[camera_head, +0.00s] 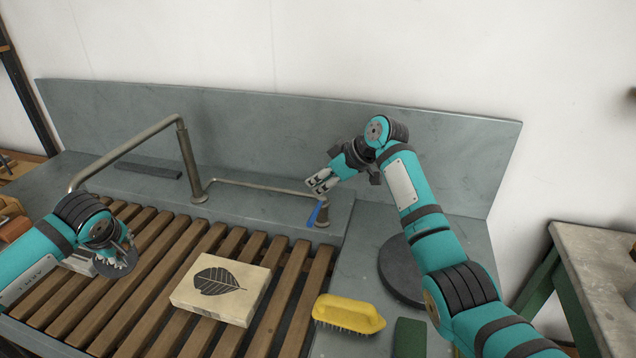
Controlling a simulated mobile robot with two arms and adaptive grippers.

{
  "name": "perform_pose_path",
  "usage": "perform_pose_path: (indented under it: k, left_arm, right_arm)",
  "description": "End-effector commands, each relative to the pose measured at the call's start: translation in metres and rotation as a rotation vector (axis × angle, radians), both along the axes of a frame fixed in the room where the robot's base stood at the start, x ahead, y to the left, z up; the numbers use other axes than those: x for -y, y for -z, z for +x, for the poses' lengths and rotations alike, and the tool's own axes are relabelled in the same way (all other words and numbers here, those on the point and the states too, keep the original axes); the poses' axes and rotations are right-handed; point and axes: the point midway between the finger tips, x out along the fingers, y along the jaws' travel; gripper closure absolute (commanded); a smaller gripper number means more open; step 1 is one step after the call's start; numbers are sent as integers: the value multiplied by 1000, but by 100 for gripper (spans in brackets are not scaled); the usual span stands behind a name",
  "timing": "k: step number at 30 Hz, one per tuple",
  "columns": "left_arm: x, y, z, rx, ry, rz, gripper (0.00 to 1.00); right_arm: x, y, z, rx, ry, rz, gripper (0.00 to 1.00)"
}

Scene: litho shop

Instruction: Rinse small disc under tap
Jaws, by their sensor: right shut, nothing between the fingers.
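A small grey disc (117,266) is at my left gripper (113,250), tilted above the wooden slats. The gripper's fingers seem closed on its edge, though the wrist partly hides them. The tap's metal spout (130,152) rises from a post behind the slats and bends down at the left, its end behind and left of the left wrist. No water shows. The tap's blue lever (314,214) stands on a valve joined by a pipe to the post. My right gripper (319,185) is shut and empty, just above the lever; I cannot tell whether it touches.
A pale stone block (222,288) with a leaf print lies on the slatted rack (150,312). A yellow brush (348,314), a green block (409,338) and a large dark round slab (399,270) are on the right. A grey backsplash (250,120) stands behind.

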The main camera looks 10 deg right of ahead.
Motion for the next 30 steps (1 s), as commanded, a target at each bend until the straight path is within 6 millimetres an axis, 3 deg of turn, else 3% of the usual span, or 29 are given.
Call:
perform_pose_path:
  k: [30]
  left_arm:
    - [5, -3, -68, 7, 0, 1, 100]
  right_arm:
    - [0, 1, 0, 0, 0, 0, 100]
